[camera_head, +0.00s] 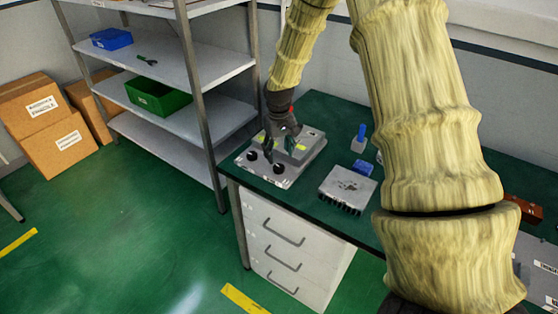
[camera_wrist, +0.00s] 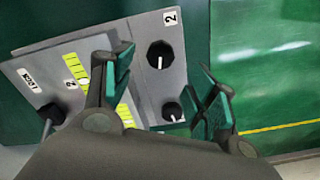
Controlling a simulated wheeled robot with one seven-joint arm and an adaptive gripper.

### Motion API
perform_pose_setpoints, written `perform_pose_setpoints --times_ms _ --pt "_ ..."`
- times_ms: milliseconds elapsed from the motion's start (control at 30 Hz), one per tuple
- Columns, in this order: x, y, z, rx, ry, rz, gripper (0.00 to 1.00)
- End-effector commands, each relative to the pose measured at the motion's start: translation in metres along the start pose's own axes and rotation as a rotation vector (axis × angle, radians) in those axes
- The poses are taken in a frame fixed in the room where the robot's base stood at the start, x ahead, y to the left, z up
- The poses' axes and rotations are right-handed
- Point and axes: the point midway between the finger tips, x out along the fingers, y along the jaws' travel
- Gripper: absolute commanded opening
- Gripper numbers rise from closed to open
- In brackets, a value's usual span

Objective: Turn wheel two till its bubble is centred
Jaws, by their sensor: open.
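The grey levelling unit (camera_head: 305,163) sits on the green bench, and its panel fills the left of the wrist view (camera_wrist: 145,85). A black wheel (camera_wrist: 160,54) with a white pointer line stands beside a "2" label; I take it as wheel two. A second black wheel (camera_wrist: 172,112) lies below it. Another vial (camera_wrist: 125,115) is partly behind my left finger. My gripper (camera_wrist: 168,75) is open and empty above the panel, its fingers spread either side of the wheels in the picture.
A grey finned block (camera_head: 347,188), a small blue object (camera_head: 363,168) and a blue-handled tool (camera_head: 361,138) stand right of the unit. A metal shelf (camera_head: 180,75) rises left of the bench. A black knob (camera_wrist: 50,113) shows at the panel's left.

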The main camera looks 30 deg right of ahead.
Motion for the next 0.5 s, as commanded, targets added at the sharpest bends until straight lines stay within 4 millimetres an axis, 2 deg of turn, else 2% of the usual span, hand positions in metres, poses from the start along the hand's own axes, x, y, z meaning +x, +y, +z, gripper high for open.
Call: perform_pose_setpoints --times_ms 33,200,500 --pt "-0.01 0.0 -0.001 0.0 0.003 0.001 0.58" --pt "-0.035 0.001 -0.001 -0.001 0.002 0.001 0.58" --pt "-0.054 0.001 0.0 -0.001 -0.001 0.001 0.58"
